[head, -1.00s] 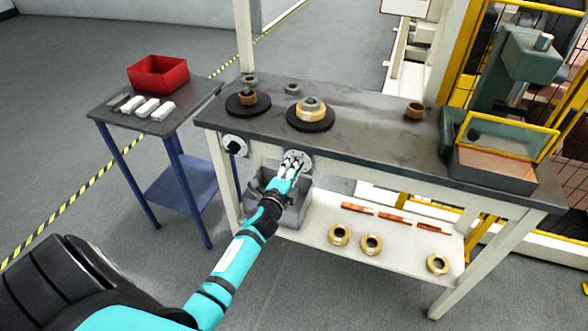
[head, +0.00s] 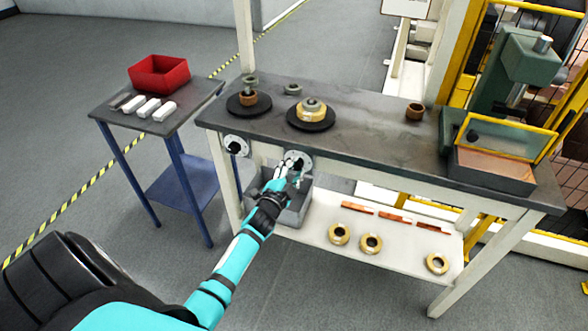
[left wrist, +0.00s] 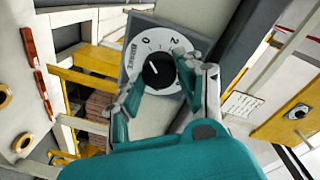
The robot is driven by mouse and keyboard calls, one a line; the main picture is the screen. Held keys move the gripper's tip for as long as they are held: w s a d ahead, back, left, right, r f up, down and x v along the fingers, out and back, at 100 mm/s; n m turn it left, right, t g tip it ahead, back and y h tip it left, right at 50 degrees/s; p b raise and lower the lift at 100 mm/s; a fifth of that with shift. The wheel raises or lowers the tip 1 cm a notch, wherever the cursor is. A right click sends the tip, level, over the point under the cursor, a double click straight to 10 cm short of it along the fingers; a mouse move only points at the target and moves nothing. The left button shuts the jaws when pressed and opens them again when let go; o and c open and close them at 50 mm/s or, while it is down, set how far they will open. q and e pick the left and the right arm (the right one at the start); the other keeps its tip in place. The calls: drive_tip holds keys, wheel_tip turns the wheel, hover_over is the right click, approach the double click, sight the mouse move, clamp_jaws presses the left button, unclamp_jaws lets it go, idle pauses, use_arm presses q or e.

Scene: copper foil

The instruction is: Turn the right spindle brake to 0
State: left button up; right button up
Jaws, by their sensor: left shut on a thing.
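The right spindle brake is a round pale dial (head: 303,160) on the front edge of the workbench. In the left wrist view its black knob (left wrist: 158,71) sits at the middle of a white numbered plate (left wrist: 146,43), with the word BRAKE at its left. A white mark shows on the knob; I cannot tell for sure which number it points at. My left gripper (head: 290,166) is shut on the knob, with its fingers (left wrist: 160,88) at both sides of it. My right gripper is not in view.
The left brake dial (head: 236,146) is beside it on the same edge. A grey bin (head: 290,214) stands below my left gripper. A blue-legged side table (head: 120,128) with a red bin (head: 159,73) is at the left. The lower shelf (head: 315,222) holds rings and copper bars.

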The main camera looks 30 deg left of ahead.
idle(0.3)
use_arm(q)
drive_tip(key=o, duration=1.1)
drive_tip(key=shift+o, duration=0.2)
drive_tip(key=shift+s, duration=0.5)
drive_tip(key=s+d, duration=0.2)
drive_tip(key=s, duration=0.9)
drive_tip(key=shift+r, duration=0.25)
drive_tip(key=shift+w, duration=0.1)
